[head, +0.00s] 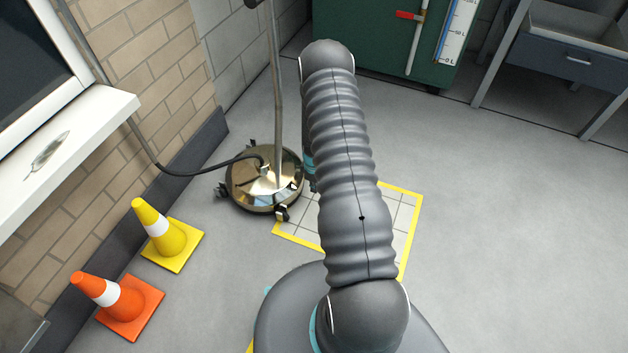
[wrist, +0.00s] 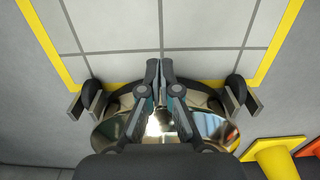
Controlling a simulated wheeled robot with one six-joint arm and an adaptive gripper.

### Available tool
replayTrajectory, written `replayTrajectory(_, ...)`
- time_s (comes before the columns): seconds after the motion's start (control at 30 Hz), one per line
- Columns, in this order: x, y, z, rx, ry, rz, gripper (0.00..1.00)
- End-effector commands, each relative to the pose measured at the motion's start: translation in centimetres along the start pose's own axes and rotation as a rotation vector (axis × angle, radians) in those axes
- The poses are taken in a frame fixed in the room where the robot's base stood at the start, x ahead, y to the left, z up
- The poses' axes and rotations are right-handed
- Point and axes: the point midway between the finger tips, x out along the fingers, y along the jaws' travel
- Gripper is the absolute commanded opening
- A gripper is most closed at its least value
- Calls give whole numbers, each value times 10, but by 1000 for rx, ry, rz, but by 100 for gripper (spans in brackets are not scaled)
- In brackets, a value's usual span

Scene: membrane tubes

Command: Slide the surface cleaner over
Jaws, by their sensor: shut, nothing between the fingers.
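The surface cleaner (head: 248,190) is a round, shiny metal disc on small black casters, with a tall upright pole and a black hose. It stands on the floor at the far left edge of a tiled patch with a yellow border (head: 412,222). In the wrist view the cleaner's disc (wrist: 112,134) lies beneath and behind my fingers, with casters at both sides. My gripper (wrist: 159,66) is shut and empty, its tips over the patch-side rim. I cannot tell whether it touches the cleaner. In the head view my arm hides most of the gripper and part of the patch.
A yellow cone (head: 154,226) and an orange cone (head: 122,302) stand near the brick wall at left. The hose runs from the wall to the cleaner. A green cabinet (head: 372,42) and a grey bench (head: 548,62) stand at the back. The right floor is clear.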

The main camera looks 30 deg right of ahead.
Motion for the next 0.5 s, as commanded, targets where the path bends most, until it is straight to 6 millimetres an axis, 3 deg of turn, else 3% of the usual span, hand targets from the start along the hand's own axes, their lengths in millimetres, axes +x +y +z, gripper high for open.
replayTrajectory(0.17,34,-1,0,0,-1,-2,0)
replayTrajectory(0.3,29,0,-24,-3,1,2,0)
replayTrajectory(0.5,29,0,-38,0,1,1,0)
